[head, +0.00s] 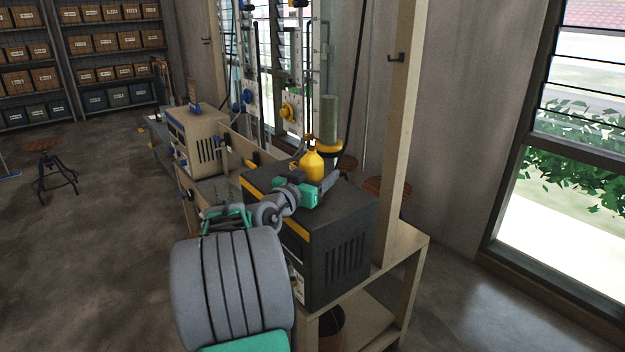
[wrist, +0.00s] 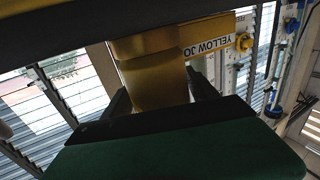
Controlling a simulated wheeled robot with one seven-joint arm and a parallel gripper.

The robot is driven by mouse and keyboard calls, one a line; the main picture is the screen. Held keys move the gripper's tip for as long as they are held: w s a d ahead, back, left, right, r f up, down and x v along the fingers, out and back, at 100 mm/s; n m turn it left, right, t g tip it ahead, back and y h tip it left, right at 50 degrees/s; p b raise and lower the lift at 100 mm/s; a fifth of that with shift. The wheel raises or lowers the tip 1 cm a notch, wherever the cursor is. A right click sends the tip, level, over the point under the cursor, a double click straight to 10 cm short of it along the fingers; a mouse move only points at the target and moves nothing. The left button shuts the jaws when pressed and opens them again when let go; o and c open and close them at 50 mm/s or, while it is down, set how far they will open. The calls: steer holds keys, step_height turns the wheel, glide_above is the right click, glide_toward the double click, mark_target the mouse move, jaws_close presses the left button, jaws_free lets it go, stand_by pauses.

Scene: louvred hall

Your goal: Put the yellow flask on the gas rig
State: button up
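The yellow flask (head: 313,164) is a rounded body with a narrow neck, upright at the far side of the black cabinet's top in the head view. My gripper (head: 326,181) is at the flask, low on its body. In the wrist view the flask (wrist: 155,80) fills the space between my dark fingers, which appear closed on its two sides. Whether its base is touching anything is hidden. The gas rig (head: 292,85), with tubes, gauges and blue and yellow knobs, stands behind the flask.
The black cabinet (head: 340,235) stands on a wooden bench (head: 400,250) beneath my arm. A green-grey cylinder (head: 329,118) in a yellow collar stands just behind the flask. A wooden post (head: 393,130) rises at right. A beige instrument (head: 198,140) stands farther left.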

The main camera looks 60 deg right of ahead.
jaws_close()
stand_by(0.5)
steer(key=shift+r, duration=0.1)
